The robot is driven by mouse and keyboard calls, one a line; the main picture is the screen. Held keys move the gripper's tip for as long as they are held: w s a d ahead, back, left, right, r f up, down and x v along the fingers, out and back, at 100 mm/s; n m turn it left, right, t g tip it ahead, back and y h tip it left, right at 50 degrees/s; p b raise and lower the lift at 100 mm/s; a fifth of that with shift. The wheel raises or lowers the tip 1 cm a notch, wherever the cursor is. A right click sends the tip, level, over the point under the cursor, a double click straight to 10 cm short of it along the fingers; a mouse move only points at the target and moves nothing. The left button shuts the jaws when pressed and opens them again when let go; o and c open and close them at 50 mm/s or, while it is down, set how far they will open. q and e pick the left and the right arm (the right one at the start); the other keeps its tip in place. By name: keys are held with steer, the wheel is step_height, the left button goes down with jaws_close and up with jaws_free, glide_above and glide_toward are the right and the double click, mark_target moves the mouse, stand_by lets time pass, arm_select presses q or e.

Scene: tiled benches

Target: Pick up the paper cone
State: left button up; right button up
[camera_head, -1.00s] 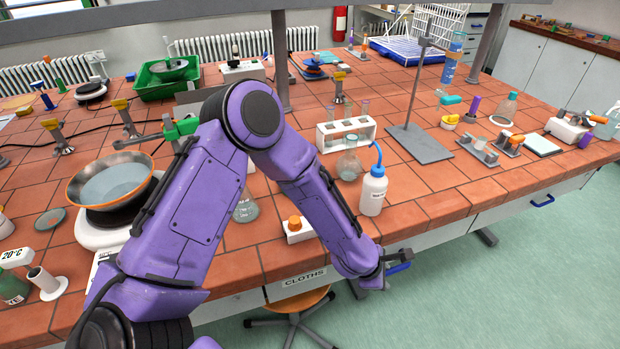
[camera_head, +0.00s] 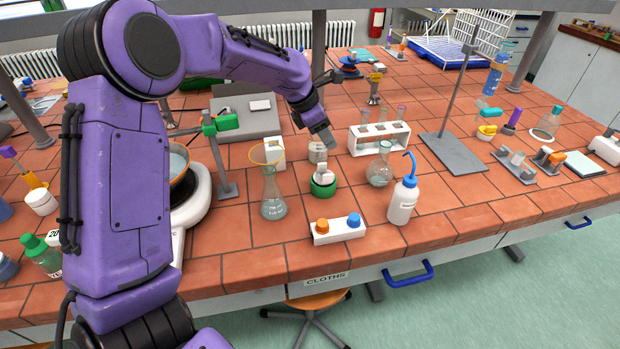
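My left gripper (camera_head: 322,136) points down over the middle of the bench, above a small whitish vessel (camera_head: 318,152) and a green ring-shaped piece with a white part on it (camera_head: 323,187). Its fingers are small and seen from behind, so their opening does not show. A conical flask (camera_head: 273,203) stands to the left of the gripper. A clear cone-shaped funnel with an orange rim (camera_head: 266,154) sits at its mouth. I cannot make out a separate paper cone for certain. My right gripper is not in view.
A white block with orange and blue knobs (camera_head: 338,230) lies at the front edge. A wash bottle (camera_head: 402,203), a round flask (camera_head: 380,170) and a test tube rack (camera_head: 379,138) stand to the right. A stand with a green clamp (camera_head: 225,160) is left of the conical flask.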

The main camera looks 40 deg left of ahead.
mark_target(321, 164)
arm_select(q)
steer(key=s+a+f, duration=0.2)
steer(key=s+a, duration=0.1)
steer(key=a, duration=0.1)
steer(key=shift+g+y, duration=0.3)
steer(key=shift+y, duration=0.1)
steer(key=p+x, duration=0.2)
steer(key=x, duration=0.7)
steer(key=shift+w+d, duration=0.2)
steer(key=shift+w+f, duration=0.2)
steer(key=shift+f, duration=0.1)
steer(key=shift+s+d, duration=0.1)
jaws_close()
